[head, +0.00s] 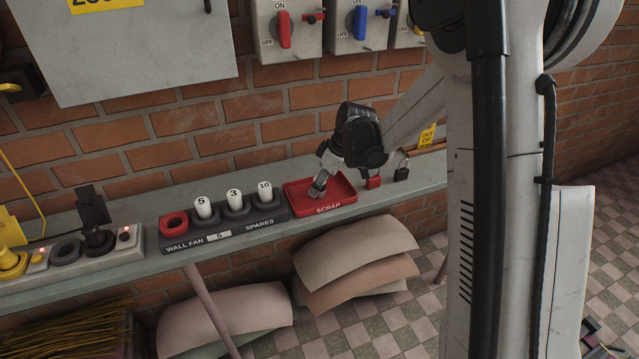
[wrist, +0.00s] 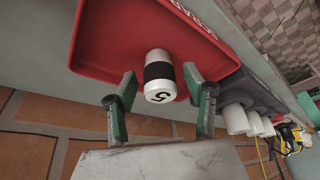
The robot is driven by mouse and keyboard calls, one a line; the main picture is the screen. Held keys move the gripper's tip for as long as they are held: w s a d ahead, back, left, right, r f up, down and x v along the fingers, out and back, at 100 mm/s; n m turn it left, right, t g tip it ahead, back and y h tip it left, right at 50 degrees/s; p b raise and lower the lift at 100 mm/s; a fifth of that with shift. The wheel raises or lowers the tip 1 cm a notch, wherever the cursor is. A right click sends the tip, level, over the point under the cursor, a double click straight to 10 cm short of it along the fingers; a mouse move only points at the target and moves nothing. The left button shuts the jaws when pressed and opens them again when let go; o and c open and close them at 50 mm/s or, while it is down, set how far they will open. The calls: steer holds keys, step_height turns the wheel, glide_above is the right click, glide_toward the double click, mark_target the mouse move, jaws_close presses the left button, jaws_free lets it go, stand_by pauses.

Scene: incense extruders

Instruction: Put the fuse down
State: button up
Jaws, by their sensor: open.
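A white fuse with a black band and a "5" on its end (wrist: 160,78) is at the red scrap tray (wrist: 108,35). In the wrist view it lies between my gripper's fingers (wrist: 160,75), with gaps visible on both sides. My gripper is open, and whether the fuse rests fully on the tray floor is hard to tell. In the head view my gripper (head: 317,190) reaches down into the left part of the scrap tray (head: 343,186). The fuse cannot be made out there.
Left of the tray stands a dark fuse rack (head: 225,234) with white fuses marked 5, 3 and 10, and an empty red socket (head: 174,224). Red (head: 373,182) and black padlocks lie right of the tray. A brick wall with switch boxes rises behind the shelf.

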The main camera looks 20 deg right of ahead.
steer(key=shift+r+p, duration=0.4)
steer(key=shift+r, duration=0.05)
steer(key=s+d+r+m+h+p, duration=0.1)
steer(key=s+r, duration=0.4)
steer(key=r, duration=0.3)
steer(key=s+d+r+m, duration=0.1)
steer(key=s+r+m, duration=0.1)
steer(key=s+r, duration=0.45)
steer(key=s+a+r+m+t+h, duration=0.1)
steer(key=s+r+m+t, duration=0.1)
steer(key=s, duration=0.8)
steer(key=s+a+r+m+t+h, duration=0.1)
steer(key=s+m, duration=0.4)
steer(key=s, duration=0.5)
steer(key=shift+s+r+t+h, duration=0.3)
steer(key=shift+r+t, duration=0.2)
steer(key=shift+t, duration=0.2)
steer(key=shift+a, duration=0.1)
stand_by(3.3)
